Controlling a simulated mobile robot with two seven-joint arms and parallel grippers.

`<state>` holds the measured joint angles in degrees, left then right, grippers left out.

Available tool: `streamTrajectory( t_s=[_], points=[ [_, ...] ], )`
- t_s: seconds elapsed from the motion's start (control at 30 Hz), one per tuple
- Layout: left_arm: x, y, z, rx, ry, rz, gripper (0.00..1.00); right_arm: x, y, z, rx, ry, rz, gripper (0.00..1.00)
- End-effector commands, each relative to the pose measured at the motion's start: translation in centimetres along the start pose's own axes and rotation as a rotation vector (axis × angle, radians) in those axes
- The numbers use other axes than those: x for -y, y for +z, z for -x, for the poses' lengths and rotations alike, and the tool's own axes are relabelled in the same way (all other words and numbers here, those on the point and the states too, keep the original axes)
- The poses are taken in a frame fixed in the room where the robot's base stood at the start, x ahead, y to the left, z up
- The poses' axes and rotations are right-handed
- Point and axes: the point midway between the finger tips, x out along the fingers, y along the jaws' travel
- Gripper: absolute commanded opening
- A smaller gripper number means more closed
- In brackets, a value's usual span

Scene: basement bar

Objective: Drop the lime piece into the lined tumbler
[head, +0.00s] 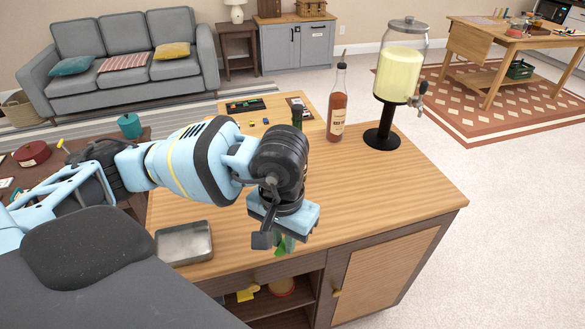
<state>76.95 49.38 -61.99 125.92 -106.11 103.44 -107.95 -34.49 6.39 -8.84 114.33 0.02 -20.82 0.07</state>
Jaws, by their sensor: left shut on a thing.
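My left gripper (274,241) hangs low over the near edge of the wooden bar counter (370,198), fingers pointing down. It is shut on a small green piece, the lime piece (281,247), which shows between and just below the fingers. A pale greenish shape beside the fingers is too small and covered to make out. I cannot pick out the lined tumbler; my left arm and gripper hide part of the counter. My right gripper is out of view.
A shallow metal tray (184,243) sits at the counter's left front. An amber bottle (337,112) and a drink dispenser (399,78) on a black stand are at the back. A dark bottle neck (297,117) shows behind my arm. The counter's right side is clear.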

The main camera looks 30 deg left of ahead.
Motion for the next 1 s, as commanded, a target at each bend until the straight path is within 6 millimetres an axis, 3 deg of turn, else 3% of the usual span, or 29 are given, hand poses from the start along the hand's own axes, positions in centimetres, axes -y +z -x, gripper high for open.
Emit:
streamTrajectory(
  t_s=[0.17, 0.4, 0.6, 0.77, 1.0],
  points=[
    [1.3, -3.0, 1.6, -0.012, -0.002, 0.311, 0.00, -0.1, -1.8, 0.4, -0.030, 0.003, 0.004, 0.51],
    [4.6, -7.9, 4.0, -0.015, 0.002, 0.937, 0.00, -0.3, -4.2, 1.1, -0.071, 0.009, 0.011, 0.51],
    [6.9, -10.1, 5.0, -0.007, 0.003, 1.301, 0.00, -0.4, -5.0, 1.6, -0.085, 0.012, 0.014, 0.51],
    [7.6, -10.7, 5.2, 0.000, 0.002, 1.420, 0.00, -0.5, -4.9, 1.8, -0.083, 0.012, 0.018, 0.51],
    [7.7, -10.7, 4.9, 0.002, -0.001, 1.433, 0.00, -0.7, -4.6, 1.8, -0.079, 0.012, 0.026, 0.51]
  ],
)
